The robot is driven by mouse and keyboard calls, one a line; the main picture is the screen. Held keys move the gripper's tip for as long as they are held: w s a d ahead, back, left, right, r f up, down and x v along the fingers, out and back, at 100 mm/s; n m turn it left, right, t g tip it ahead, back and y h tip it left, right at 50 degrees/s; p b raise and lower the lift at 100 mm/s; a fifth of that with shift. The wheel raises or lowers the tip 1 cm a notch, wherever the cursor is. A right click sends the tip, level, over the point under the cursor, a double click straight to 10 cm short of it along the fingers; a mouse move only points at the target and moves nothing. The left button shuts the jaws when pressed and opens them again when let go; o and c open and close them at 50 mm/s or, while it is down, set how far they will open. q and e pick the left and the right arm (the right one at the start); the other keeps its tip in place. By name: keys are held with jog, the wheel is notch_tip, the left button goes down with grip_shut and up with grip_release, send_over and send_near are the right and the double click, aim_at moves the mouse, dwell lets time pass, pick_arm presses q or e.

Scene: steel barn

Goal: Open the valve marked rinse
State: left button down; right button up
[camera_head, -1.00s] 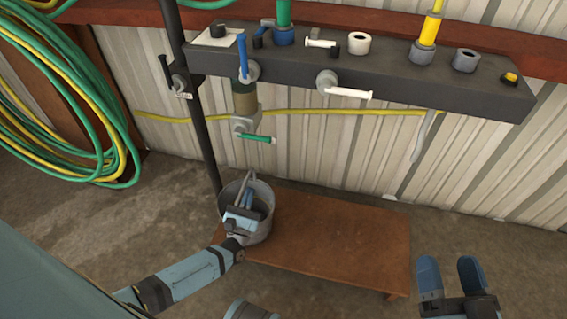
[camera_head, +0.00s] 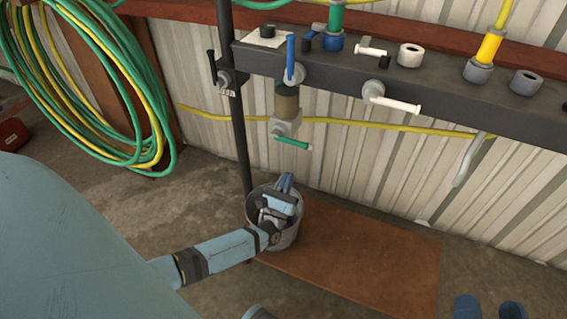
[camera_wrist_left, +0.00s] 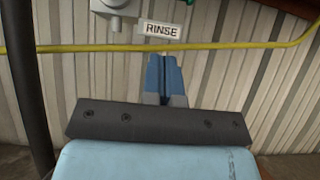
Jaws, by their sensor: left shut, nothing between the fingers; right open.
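The RINSE label (camera_wrist_left: 162,30) shows in the left wrist view, just below a grey valve body (camera_wrist_left: 118,6) and a sliver of green handle (camera_wrist_left: 190,2). In the head view this matches the low grey valve (camera_head: 285,128) with a green lever (camera_head: 293,144), under the dark manifold bar. The lever points right and slightly down. My left gripper (camera_head: 286,182) is shut and empty, in front of the bucket and below the lever, apart from it. Its blue fingers (camera_wrist_left: 166,72) point up towards the label. My right gripper (camera_head: 488,306) is open at the bottom right, partly cut off.
The manifold bar (camera_head: 435,107) carries other valves: a blue lever (camera_head: 291,60), a white lever (camera_head: 392,103) and a black lever (camera_head: 212,68). A dark pole (camera_head: 240,140) stands left. A yellow hose (camera_head: 390,126) crosses the wall.

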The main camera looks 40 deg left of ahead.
aim_at(290, 140)
pick_arm(q)
jog(key=w+a+r, duration=0.1)
jog(key=w+r, duration=0.3)
jog(key=r, duration=0.2)
jog(key=shift+r, duration=0.15)
jog(key=shift+w, duration=0.1)
